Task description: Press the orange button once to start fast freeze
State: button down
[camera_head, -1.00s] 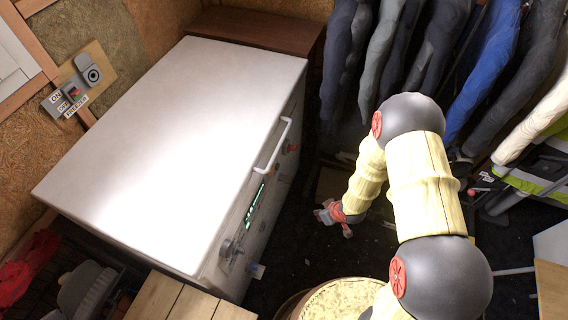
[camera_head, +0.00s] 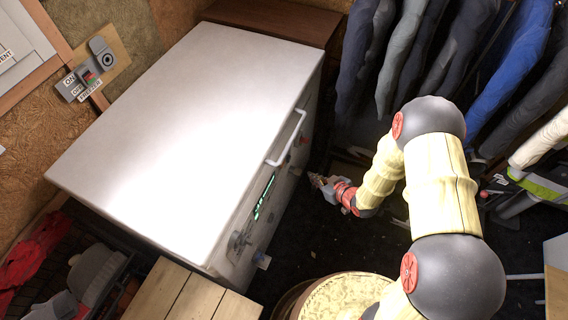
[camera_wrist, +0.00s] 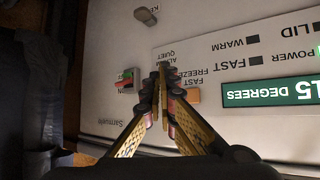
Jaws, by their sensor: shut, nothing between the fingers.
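The orange button (camera_wrist: 193,95) shows in the wrist view on the freezer's pale control panel (camera_wrist: 215,65), beside upside-down "FAST FREEZE" lettering. My gripper (camera_wrist: 162,70) is shut and empty, with its tips just left of the button in the picture. I cannot tell how far the tips stand from the panel. In the head view my gripper (camera_head: 318,180) is at the front of the white chest freezer (camera_head: 195,125). The button cannot be made out there.
The freezer's handle (camera_head: 288,138) sticks out above the front. Hanging clothes (camera_head: 430,50) are behind my arm.

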jog(key=w+a+b, duration=0.1)
jog(key=w+a, duration=0.2)
jog(key=a, duration=0.5)
dwell(1.5)
jog(key=shift+a, duration=0.4)
jog(key=shift+w+a+b, duration=0.3)
jog(key=shift+a+b, duration=0.1)
jog(key=shift+a, duration=0.2)
dwell(0.8)
jog(key=shift+d, duration=0.15)
jog(key=shift+s+d, duration=0.35)
jog(key=shift+d, duration=0.5)
jog(key=d, duration=0.1)
jog(key=s+d, duration=0.1)
jog(key=d, duration=0.1)
jog(key=d+p, duration=0.1)
jog(key=shift+s+d, duration=0.35)
